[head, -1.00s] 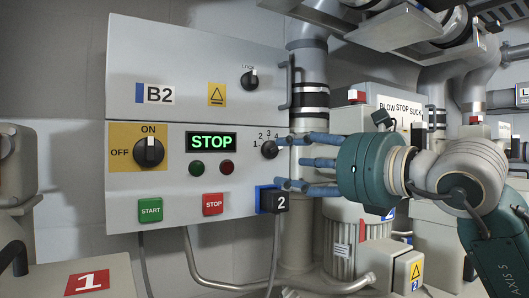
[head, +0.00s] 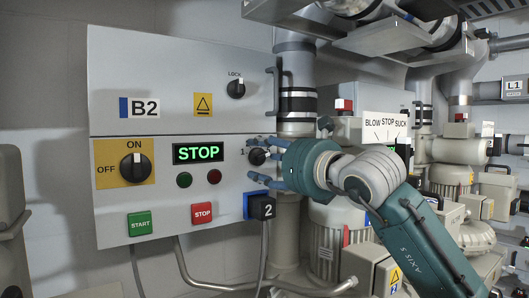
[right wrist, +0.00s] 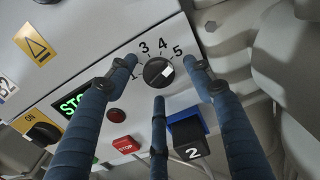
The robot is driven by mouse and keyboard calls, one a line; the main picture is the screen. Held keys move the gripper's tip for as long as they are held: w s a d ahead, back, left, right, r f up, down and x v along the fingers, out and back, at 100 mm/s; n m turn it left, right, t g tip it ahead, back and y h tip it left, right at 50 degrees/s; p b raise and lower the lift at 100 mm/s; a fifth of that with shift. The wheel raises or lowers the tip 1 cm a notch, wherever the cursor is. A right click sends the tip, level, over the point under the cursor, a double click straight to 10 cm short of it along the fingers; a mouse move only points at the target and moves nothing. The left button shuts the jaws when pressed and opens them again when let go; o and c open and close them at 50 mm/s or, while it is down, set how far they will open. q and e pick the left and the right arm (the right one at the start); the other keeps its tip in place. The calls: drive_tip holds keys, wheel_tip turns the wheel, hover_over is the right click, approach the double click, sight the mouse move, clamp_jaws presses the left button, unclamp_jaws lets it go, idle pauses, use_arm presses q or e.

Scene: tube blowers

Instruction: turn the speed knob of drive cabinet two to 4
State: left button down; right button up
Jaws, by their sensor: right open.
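The drive cabinet (head: 220,70) is a grey box marked B2, with a lit STOP display. Its black speed knob (head: 257,156) is at the right of the front, partly behind my fingers in the head view. In the right wrist view the knob (right wrist: 157,72) shows clearly. Numbers 1, 3, 4 and 5 are readable around it. Its white mark is on its right side, below the 5. My right gripper (head: 254,162) is open, with three blue fingers spread around the knob; contact is not visible. My left gripper is not in view.
A black block marked 2 (head: 263,206) on a blue plate sits just below the knob. The red STOP button (head: 202,212) and ON/OFF switch (head: 134,167) are to its left. A vertical pipe (head: 296,100) and handle stand close at the right.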

drive_tip(key=c, duration=1.2)
drive_tip(key=shift+o, duration=0.2)
drive_tip(key=shift+w+f+n+b, duration=0.1)
drive_tip(key=shift+f+n+b, duration=0.2)
drive_tip(key=shift+b, duration=0.4)
drive_tip(key=shift+n+b, duration=1)
drive_tip(key=shift+b, duration=0.15)
drive_tip(key=shift+n+b, duration=0.9)
drive_tip(key=shift+n, duration=0.1)
drive_tip(key=shift+r+n+b, duration=0.15)
drive_tip(key=shift+n+b, duration=0.4)
drive_tip(key=shift+n, duration=0.55)
